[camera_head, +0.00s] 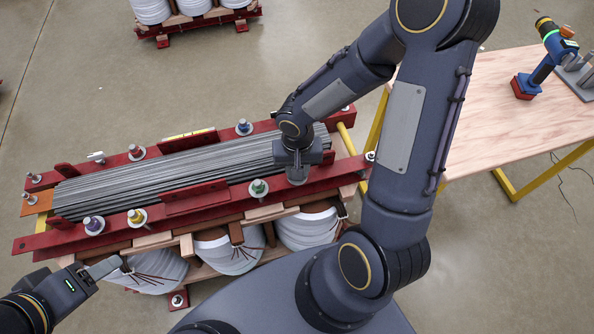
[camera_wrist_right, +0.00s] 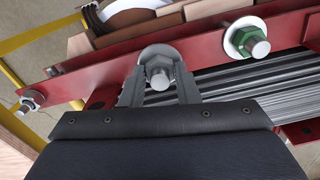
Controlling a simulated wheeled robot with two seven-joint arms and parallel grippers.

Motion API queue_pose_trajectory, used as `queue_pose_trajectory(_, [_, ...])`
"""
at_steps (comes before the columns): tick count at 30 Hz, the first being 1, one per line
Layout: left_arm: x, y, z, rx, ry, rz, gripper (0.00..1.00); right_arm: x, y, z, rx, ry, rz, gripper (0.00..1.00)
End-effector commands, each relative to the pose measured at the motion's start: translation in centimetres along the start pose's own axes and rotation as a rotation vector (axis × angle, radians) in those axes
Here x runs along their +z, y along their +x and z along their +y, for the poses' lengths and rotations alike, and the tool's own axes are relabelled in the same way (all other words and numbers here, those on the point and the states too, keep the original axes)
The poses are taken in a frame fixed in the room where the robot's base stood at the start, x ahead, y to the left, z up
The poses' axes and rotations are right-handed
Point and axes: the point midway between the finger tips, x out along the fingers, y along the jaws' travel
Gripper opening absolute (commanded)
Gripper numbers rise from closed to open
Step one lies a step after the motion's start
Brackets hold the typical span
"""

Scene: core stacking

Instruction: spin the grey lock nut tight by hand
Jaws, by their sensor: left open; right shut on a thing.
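The grey lock nut (camera_wrist_right: 160,66) sits on a bolt with a pale washer, on the red clamp beam (camera_wrist_right: 208,42) in the right wrist view. My right gripper (camera_wrist_right: 157,78) has one finger on each side of the nut and is shut on it. In the head view my right gripper (camera_head: 297,176) points down at the near red beam (camera_head: 223,199), toward its right end, and hides the nut. My left gripper (camera_head: 111,269) is open and empty at lower left, apart from the beam.
Grey laminated core sheets (camera_head: 170,170) lie between the red beams. Other bolts carry coloured nuts, including a green one (camera_head: 259,187) left of my right gripper. White coils (camera_head: 228,250) stand below. A wooden table (camera_head: 490,115) at right holds a blue power tool (camera_head: 548,60).

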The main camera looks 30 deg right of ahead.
Motion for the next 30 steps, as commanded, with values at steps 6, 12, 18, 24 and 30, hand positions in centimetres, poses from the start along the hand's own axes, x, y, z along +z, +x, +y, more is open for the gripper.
queue_pose_trajectory(6, [0.6,1.2,-0.5,0.0,0.0,0.0,0.54,0.1,0.4,0.0,0.001,0.086,-0.001,0.0])
queue_pose_trajectory(12, [1.1,2.1,-1.0,0.0,0.0,0.0,0.54,0.1,0.3,0.0,0.001,0.189,-0.001,0.0])
queue_pose_trajectory(18, [1.2,2.4,-1.1,0.0,0.0,0.0,0.54,0.1,0.1,0.0,0.0,0.241,-0.002,0.0])
queue_pose_trajectory(24, [1.2,2.3,-1.1,0.0,0.0,0.0,0.54,0.1,0.1,0.0,0.001,0.243,-0.003,0.0])
queue_pose_trajectory(30, [1.4,2.8,-1.3,0.0,0.0,0.0,0.54,0.1,0.3,0.0,0.001,0.277,-0.002,0.0])
